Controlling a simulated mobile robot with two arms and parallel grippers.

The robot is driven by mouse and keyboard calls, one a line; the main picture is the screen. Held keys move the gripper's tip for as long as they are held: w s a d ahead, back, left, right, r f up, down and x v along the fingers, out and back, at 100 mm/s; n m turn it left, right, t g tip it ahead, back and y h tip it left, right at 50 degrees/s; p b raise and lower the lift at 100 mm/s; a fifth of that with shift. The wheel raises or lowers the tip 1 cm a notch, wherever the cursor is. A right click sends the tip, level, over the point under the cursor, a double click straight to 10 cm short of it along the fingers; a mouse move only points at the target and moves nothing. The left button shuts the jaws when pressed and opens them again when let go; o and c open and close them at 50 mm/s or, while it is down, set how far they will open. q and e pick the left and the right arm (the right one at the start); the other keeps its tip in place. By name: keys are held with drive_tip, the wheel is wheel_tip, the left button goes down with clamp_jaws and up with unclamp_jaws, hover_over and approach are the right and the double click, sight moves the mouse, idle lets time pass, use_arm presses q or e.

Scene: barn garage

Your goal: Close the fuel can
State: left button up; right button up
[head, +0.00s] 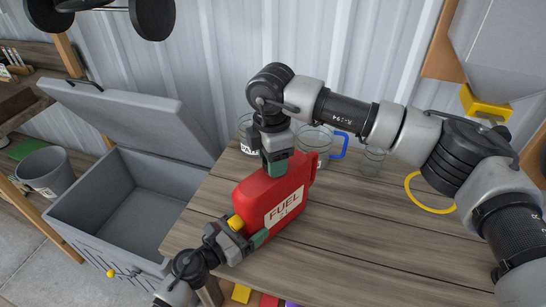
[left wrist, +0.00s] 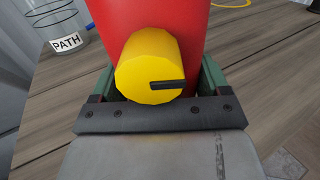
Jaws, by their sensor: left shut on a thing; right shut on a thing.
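The red fuel can (head: 285,201) rests on the wooden table, its FUEL label facing up and towards me. Its yellow cap (head: 237,222) sits at the can's near left end. The cap fills the middle of the left wrist view (left wrist: 148,65), with a dark slot mark on its face; I cannot tell how tightly it is seated. My left gripper (head: 248,231) comes from the lower left, its green fingers on either side of the red body around the cap end, shut on the can. My right gripper (head: 275,164) reaches down from above, shut on the can's upper far end.
A yellow ring (head: 428,196) lies on the right. A grey open-lidded chest (head: 88,212) stands left of the table (head: 375,255). The table's front right is clear.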

drive_tip(key=m, duration=0.7)
drive_tip(key=shift+w, duration=0.2)
drive_tip(key=o, duration=0.9)
drive_tip(key=shift+r, duration=0.1)
drive_tip(key=shift+r, duration=2.2)
drive_tip(key=shift+c, duration=0.4)
